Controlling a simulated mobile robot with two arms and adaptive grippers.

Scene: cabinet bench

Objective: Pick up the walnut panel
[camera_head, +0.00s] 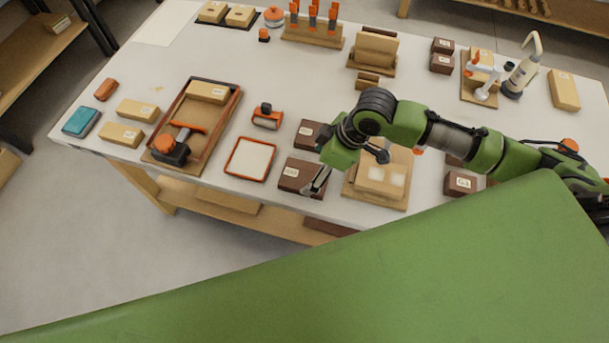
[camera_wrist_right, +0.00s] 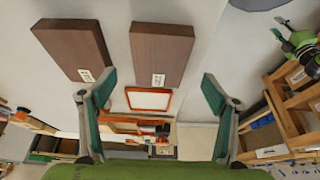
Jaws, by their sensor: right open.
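Dark brown walnut-coloured panels with small white labels lie on the white bench; I cannot tell which one is meant. In the head view one panel (camera_head: 297,177) lies at the front edge, and another (camera_head: 309,133) lies just behind it. My right gripper (camera_head: 318,182) is at the front panel's right end, its fingers partly covering it. In the right wrist view my open right gripper (camera_wrist_right: 158,80) has a brown panel (camera_wrist_right: 161,50) ahead between its fingers, with nothing held. A second panel (camera_wrist_right: 75,47) lies left of that one. My left gripper is not in view.
An orange-rimmed white tray (camera_head: 250,158) lies left of the panels. A wooden board with pale blocks (camera_head: 380,181) is close on the right, under my arm. More brown blocks (camera_head: 461,183) lie further right. A wooden tray (camera_head: 163,139) stands at left.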

